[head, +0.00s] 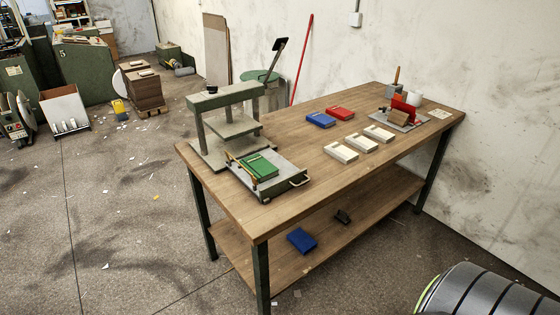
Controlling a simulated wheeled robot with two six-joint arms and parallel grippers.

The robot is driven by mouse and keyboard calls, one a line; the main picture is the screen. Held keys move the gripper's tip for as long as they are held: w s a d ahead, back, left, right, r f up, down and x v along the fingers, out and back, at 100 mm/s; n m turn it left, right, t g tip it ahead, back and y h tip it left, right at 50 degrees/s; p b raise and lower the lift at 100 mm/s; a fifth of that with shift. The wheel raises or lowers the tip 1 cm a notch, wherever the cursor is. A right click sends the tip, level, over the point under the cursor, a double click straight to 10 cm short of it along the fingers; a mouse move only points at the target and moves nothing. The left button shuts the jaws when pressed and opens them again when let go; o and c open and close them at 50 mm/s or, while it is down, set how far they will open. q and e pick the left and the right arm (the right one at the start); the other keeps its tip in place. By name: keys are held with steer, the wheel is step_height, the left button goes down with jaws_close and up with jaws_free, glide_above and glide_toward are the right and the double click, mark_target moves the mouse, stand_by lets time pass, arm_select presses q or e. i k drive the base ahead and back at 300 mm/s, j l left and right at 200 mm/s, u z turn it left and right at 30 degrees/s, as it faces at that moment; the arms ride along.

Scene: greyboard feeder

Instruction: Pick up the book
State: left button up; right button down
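Several books are in the head view, and I cannot tell which one the task means. A green book (258,166) lies in the grey tray (285,182) at the front of the press. A blue book (320,119) and a red book (341,113) lie flat, side by side, on the wooden table (310,205). Another blue book (301,240) lies on the table's lower shelf (342,255). Neither of my grippers is in view.
The grey press (229,128) stands at the table's left end. Several cream blocks (360,143) lie in a row right of the middle. A grey board with a red tool (405,108) is at the far right. The tabletop's front is clear.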

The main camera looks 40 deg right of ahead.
mark_target(264, 170)
steer(key=z, duration=1.05)
steer(key=k+l, duration=0.05)
